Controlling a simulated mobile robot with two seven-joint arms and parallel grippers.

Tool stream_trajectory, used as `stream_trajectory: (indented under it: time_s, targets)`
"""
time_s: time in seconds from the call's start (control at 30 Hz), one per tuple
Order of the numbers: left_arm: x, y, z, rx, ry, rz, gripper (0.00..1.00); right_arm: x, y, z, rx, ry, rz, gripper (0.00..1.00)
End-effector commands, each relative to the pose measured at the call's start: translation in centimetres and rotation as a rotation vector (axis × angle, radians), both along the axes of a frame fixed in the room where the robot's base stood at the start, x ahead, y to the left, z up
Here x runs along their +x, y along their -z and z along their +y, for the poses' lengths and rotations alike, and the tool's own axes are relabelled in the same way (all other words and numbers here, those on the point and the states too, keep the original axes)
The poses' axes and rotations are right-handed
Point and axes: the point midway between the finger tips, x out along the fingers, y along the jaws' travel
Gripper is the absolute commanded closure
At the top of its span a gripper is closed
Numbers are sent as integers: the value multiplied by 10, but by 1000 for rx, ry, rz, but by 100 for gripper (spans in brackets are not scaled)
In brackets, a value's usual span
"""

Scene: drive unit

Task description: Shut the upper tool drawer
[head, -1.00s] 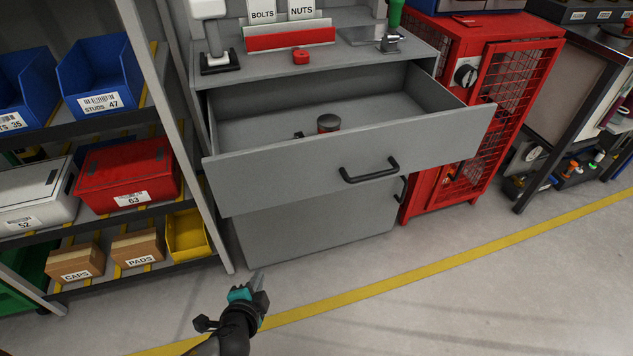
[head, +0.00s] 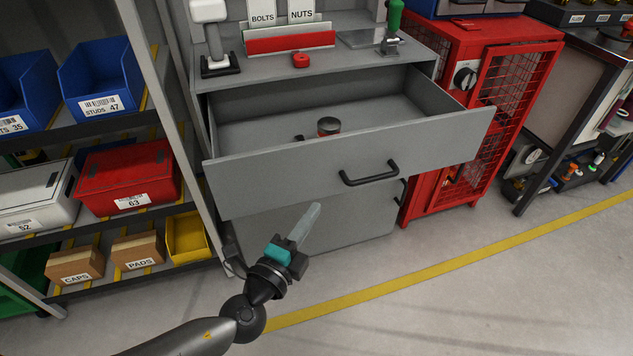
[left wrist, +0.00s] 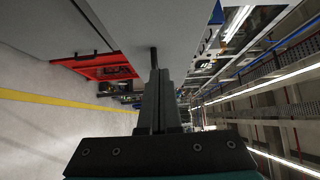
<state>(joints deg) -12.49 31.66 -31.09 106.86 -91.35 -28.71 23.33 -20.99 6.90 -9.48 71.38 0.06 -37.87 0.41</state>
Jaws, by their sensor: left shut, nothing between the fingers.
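The upper tool drawer (head: 270,172) is pulled well out of the grey cabinet, and its inside shows. Its black bar handle (head: 369,173) is on the right half of the front. A small dark and red round object (head: 328,126) lies inside. My left gripper (head: 314,209) is shut and empty, below and in front of the drawer front, left of the handle in the picture. Its fingers point up and to the right. In the left wrist view the shut fingers (left wrist: 156,75) point along the grey drawer front (left wrist: 150,22). I cannot tell whether they touch it. My right gripper is not in view.
The lower drawer (head: 350,220) below is shut. A shelf with a red bin (head: 125,175) and blue bins stands close on the left. A red mesh cage cabinet (head: 480,100) stands on the right. The floor in front is clear, with a yellow line (head: 450,264).

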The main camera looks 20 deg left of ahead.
Motion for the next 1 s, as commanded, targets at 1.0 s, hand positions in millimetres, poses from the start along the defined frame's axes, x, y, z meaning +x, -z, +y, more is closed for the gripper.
stream_trajectory:
  time_s: [1.0]
  targets:
    - [85,0,16,-1,-1,2,100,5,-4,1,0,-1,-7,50]
